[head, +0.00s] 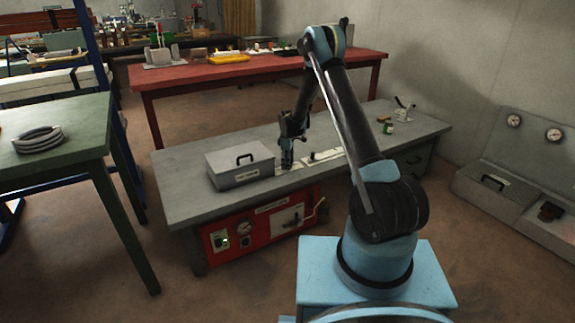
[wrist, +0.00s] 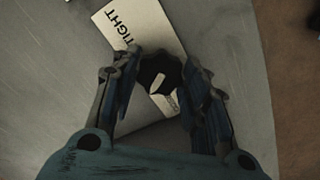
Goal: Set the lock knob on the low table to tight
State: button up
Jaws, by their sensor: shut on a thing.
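The lock knob (wrist: 149,70) is black and lobed, with a pale pointer mark on its top. It sits between the fingers of my gripper (wrist: 160,76), which is shut on it. A pale label plate (wrist: 130,22) lies under the knob; the word TIGHT is on its upper-left part. Smaller lettering at the plate's other end is partly hidden by the knob and a finger. The pointer mark slants, and I cannot tell which word it points to. In the head view my gripper (head: 287,164) is down at the top of the grey low table (head: 205,201); the knob is hidden there.
A grey lidded box (head: 240,170) stands left of my gripper on the low table. A pale plate (head: 323,156) lies right of it. A small green can (head: 388,128) stands farther right. A red gauge panel (head: 262,226) is on the table's front.

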jog(key=m, duration=0.5)
jog(key=shift+a+m, duration=0.1)
jog(key=shift+m, duration=0.2)
jog(key=m, duration=0.5)
jog(key=shift+m, duration=0.3)
jog(key=m, duration=0.5)
jog(key=shift+w, duration=0.1)
jog(key=m, duration=0.5)
jog(key=shift+o, duration=0.2)
jog(key=o, duration=1)
jog(key=shift+o, duration=0.2)
notch_tip(320, 180, up, 12)
